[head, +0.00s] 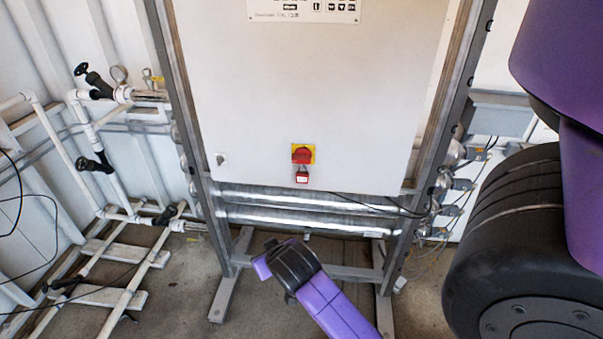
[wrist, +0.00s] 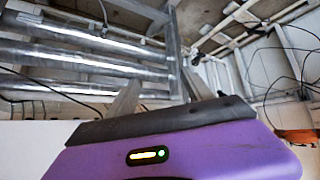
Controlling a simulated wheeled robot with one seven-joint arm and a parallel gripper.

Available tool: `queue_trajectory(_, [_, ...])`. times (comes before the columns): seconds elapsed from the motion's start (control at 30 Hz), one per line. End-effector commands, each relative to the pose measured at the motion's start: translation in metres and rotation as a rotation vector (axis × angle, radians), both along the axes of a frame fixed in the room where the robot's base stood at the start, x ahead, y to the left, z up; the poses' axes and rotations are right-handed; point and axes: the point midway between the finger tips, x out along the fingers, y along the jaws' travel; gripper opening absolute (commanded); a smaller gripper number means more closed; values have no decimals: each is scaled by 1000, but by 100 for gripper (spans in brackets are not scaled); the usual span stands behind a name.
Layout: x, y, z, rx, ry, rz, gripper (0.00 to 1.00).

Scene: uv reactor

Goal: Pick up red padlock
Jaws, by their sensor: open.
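The red padlock (head: 302,177) hangs below a red rotary switch (head: 302,154) with a yellow plate, low on the front of the white cabinet (head: 300,90). The padlock is not visible in the wrist view. In the wrist view my gripper (wrist: 162,88) has its two grey fingers spread apart with nothing between them. Metal tubes (wrist: 85,62) show beyond the fingers. In the head view my purple and black arm is low in front of the frame, below the padlock and apart from it. The fingers cannot be made out there.
A grey metal frame (head: 196,150) holds the cabinet. Horizontal metal tubes (head: 300,198) run just under it. White pipes with black valves (head: 95,163) stand at the left. Thin cables hang at the right of the frame. The air before the cabinet front looks clear.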

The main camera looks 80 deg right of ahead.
Motion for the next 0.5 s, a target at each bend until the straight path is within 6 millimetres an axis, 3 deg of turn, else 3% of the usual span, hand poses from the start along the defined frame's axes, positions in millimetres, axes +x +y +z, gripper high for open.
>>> queue_trajectory(0.03, [4, -24, 18, 19, 6, -68, 60])
queue_trajectory(0.2, [-3, -86, 60, 115, 49, -283, 60])
queue_trajectory(0.4, [-22, -141, 122, 255, 71, -520, 60])
queue_trajectory(0.5, [-32, -156, 149, 320, 73, -607, 60])
